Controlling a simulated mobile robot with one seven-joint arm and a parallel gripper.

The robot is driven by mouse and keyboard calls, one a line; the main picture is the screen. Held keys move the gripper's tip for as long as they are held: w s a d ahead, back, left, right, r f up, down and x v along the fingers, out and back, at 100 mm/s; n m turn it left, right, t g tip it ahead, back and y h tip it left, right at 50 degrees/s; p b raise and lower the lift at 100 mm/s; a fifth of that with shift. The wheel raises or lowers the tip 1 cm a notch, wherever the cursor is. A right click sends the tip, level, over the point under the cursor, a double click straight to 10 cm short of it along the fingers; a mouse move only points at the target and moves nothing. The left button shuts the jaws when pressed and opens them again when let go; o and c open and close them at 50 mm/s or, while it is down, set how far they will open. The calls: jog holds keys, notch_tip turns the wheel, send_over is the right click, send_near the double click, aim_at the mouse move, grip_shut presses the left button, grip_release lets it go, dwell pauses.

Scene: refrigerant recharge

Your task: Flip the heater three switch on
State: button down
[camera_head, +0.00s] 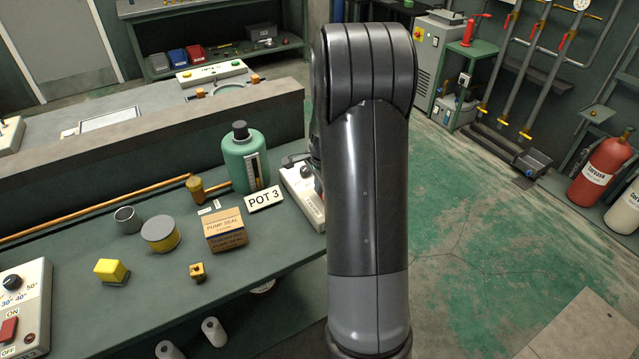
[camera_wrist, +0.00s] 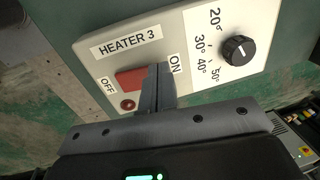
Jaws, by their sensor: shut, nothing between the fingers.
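The heater three panel (camera_wrist: 187,38) is a pale box labelled HEATER 3 in the wrist view. Its red rocker switch (camera_wrist: 130,78) sits between the OFF and ON labels. My gripper (camera_wrist: 158,70) is shut and empty, its fingertips over the ON end of the switch and hiding that end. I cannot tell whether they touch it or which way the rocker is tipped. A dark red round lamp (camera_wrist: 127,104) is below the switch. In the head view the panel (camera_head: 303,199) shows at the bench's right end, partly hidden behind my arm.
A black dial (camera_wrist: 238,50) is on the same panel, right of the switch. On the bench (camera_head: 75,232), a POT 3 sign (camera_head: 264,198), a green bottle (camera_head: 246,163) and a cardboard box (camera_head: 226,232) stand left of the panel. Open floor lies right of my arm.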

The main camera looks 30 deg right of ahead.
jog(key=shift+w+f+g, duration=0.2)
jog(key=shift+f+g, duration=0.15)
jog(key=shift+g, duration=0.05)
jog(key=shift+s+r, duration=0.1)
jog(key=shift+s, duration=0.05)
jog(key=shift+s+r, duration=0.35)
jog(key=shift+s, duration=0.25)
notch_tip(320, 180, up, 14)
jog(key=w, duration=0.2)
dwell(0.4)
jog(key=shift+w+f, duration=0.1)
